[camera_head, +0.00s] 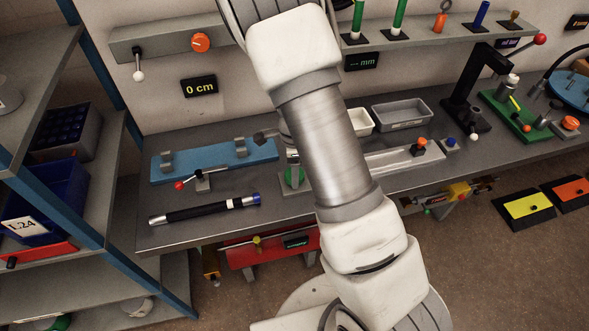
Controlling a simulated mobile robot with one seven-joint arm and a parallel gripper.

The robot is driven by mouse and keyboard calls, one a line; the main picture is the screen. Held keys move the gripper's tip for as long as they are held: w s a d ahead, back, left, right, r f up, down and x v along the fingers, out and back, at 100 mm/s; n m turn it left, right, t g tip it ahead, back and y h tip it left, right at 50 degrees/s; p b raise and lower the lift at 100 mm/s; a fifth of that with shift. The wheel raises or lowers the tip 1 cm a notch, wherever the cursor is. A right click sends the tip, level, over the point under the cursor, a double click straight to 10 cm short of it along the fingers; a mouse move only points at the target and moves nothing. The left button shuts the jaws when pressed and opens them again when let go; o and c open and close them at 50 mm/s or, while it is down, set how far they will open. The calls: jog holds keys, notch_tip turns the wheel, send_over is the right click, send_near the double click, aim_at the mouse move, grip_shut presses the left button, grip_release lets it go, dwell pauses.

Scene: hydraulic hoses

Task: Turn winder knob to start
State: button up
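A round orange knob (201,42) sits on a long grey wall-mounted bar at the upper left, above a black display (199,87) reading "0 cm". No label shows that it is the winder knob. Another orange knob (570,123) is at the far right of the bench, beside a blue round plate (572,90). My arm rises through the middle of the picture and leaves it at the top. My gripper is not in view, so I cannot tell its state or its distance from either knob.
A white-ball lever (139,75) hangs left of the upper knob. The bench (200,202) holds a blue fixture (215,160), a black hose (205,209), grey trays (402,115) and a black press (470,95). A blue-framed shelf (62,187) stands left. My arm hides the bench middle.

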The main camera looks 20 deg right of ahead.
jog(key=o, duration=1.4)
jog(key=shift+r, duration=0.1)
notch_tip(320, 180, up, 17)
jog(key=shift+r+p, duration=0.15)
jog(key=shift+p, duration=0.75)
